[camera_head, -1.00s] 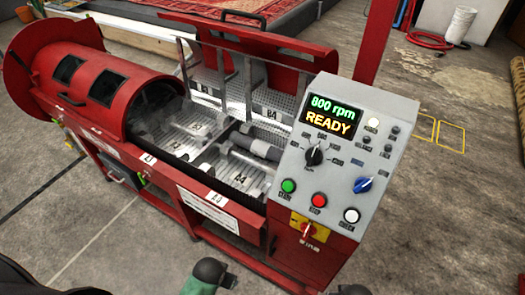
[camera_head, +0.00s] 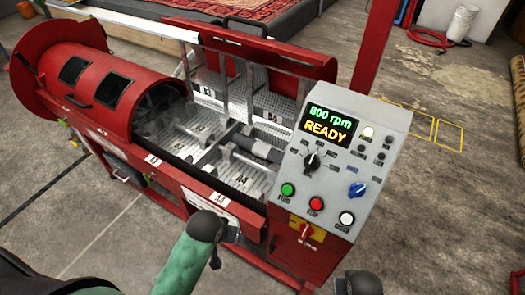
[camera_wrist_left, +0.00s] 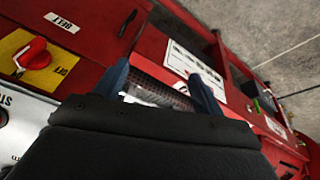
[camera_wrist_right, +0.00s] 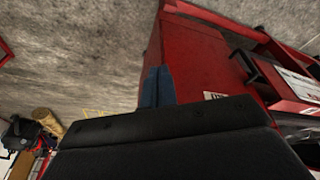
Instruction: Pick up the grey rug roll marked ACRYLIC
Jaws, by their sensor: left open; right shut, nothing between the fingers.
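A dark grey roll (camera_head: 262,149) lies in the open tray of the red machine, near compartment A4, partly hidden by the control box. Its marking is too small to read, so I cannot tell if it says ACRYLIC. My left gripper (camera_head: 222,248) is in front of the machine's front wall, apart from the roll. In the left wrist view its blue fingers (camera_wrist_left: 160,88) are spread and empty, facing the red front. My right gripper (camera_head: 362,286) is at the bottom edge, mostly cut off. In the right wrist view its fingers (camera_wrist_right: 157,88) are together and empty, beside a red panel.
The control box (camera_head: 345,165) reads 800 rpm READY and stands right of the tray. A red drum (camera_head: 90,88) is at the left, and a raised frame with a red lid (camera_head: 265,45) is behind. The concrete floor on the right is largely clear.

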